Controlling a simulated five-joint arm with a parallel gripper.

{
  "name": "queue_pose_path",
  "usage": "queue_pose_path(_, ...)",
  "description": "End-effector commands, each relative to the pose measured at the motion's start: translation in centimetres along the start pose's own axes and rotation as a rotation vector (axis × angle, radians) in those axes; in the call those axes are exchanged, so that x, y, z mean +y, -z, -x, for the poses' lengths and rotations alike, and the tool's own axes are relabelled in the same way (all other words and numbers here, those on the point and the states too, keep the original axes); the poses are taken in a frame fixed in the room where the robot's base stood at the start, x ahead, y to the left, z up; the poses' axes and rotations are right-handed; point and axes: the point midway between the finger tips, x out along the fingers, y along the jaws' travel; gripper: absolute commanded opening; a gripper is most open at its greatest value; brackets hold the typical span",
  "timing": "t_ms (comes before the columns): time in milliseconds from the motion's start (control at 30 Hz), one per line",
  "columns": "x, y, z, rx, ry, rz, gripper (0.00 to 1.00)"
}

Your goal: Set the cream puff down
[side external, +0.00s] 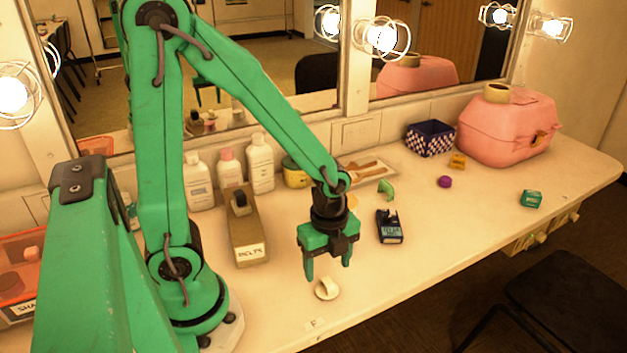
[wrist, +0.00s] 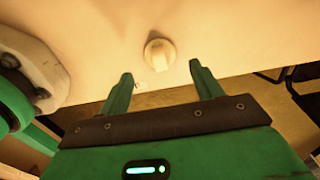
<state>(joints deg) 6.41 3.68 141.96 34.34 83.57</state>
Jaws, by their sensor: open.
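The cream puff (side external: 327,289), a small round cream-coloured thing with a raised strip on top, lies on the counter near its front edge. It also shows in the wrist view (wrist: 159,54), ahead of the fingertips and roughly between their lines. My gripper (side external: 327,270) is open and empty, with its fingers pointing down just above the cream puff. In the wrist view, the two green fingers (wrist: 160,70) are spread apart and do not touch the puff.
A tan box (side external: 245,235) with a label stands left of my gripper, and a dark packet (side external: 389,226) lies to the right. White bottles (side external: 260,163) stand along the mirror. A pink case (side external: 508,128) and checkered box (side external: 430,138) are farther right. The front right counter is mostly clear.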

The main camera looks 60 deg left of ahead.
Motion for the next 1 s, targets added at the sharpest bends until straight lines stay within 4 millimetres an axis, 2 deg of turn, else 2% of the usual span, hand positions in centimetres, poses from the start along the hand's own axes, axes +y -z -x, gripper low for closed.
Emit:
queue_pose_path(300,-0.1,0.0,4.0,0.000,0.004,0.000,0.65)
queue_pose_path(500,-0.1,0.0,5.9,0.000,0.002,0.000,0.65)
queue_pose_path(700,0.0,0.0,6.6,0.000,0.001,0.000,0.65)
queue_pose_path(1000,0.0,0.0,6.7,0.000,0.000,0.000,0.65)
